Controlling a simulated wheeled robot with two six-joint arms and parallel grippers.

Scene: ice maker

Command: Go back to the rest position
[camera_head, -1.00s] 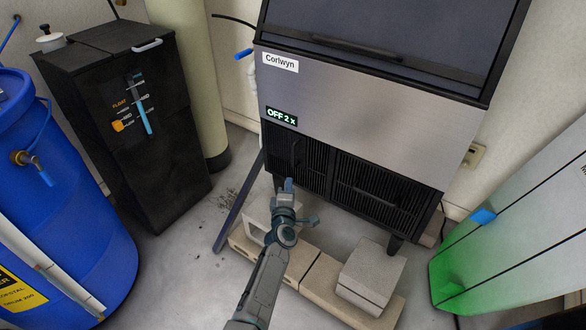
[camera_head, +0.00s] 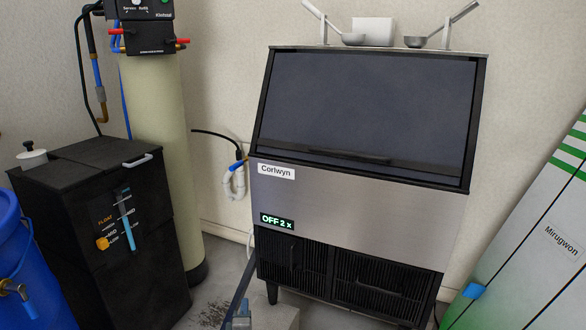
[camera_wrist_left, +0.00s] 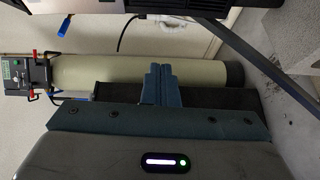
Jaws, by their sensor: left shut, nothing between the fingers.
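The tip of my left gripper (camera_head: 240,313) shows at the bottom edge of the head view, low in front of the ice maker's dark lower vents. In the left wrist view its two blue-grey fingers (camera_wrist_left: 162,84) are together, with nothing between them. The ice maker (camera_head: 350,213) stands in the middle of the head view, its dark door closed and its display reading "OFF 2 x". My right gripper is in neither view.
A black brine cabinet (camera_head: 120,235) and a tan cylinder (camera_head: 160,110) stand at the left, with a blue barrel (camera_head: 30,270) at the edge. A white and green panel (camera_head: 540,235) leans at the right.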

